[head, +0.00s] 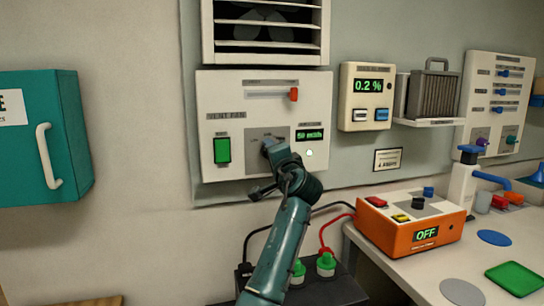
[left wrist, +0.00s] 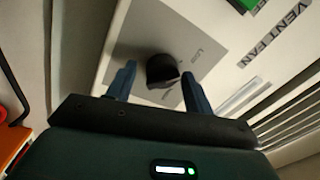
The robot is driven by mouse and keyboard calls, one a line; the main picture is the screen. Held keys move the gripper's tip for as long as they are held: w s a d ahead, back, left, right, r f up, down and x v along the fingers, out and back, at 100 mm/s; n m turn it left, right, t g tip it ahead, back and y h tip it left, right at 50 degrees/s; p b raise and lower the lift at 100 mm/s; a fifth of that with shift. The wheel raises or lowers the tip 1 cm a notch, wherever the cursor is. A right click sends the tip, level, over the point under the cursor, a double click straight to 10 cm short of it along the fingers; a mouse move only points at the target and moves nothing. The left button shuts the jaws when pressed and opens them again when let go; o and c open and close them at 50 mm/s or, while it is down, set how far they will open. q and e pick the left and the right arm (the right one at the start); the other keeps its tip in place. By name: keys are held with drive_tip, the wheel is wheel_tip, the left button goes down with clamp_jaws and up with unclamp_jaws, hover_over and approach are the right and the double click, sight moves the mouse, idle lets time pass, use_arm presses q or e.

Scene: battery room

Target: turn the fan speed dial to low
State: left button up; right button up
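The vent fan panel (head: 225,100) is a white box on the wall with a green switch (head: 222,150), a red-handled slider (head: 293,95) and a green display (head: 310,135) that seems to read 50 m3/h. The black fan speed dial (left wrist: 162,68) sits on a grey plate (left wrist: 140,40); in the head view my gripper hides most of it. My left gripper (head: 268,146) is at the dial. In the left wrist view its two blue fingers stand apart on either side of the dial, with small gaps visible. Contact cannot be told. My right gripper is not in view.
A louvred vent (head: 265,55) is above the panel. A meter reading 0.2 % (head: 367,95) hangs to the right. An orange box showing OFF (head: 410,225) stands on the white bench (head: 390,265). Green-capped terminals and cables are below the panel. A teal cabinet (head: 75,135) is at left.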

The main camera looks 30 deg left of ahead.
use_arm(q)
drive_tip(key=shift+o, duration=0.5)
drive_tip(key=r+b+v, duration=0.1)
drive_tip(key=v, duration=1.2)
drive_tip(key=shift+f, duration=0.5)
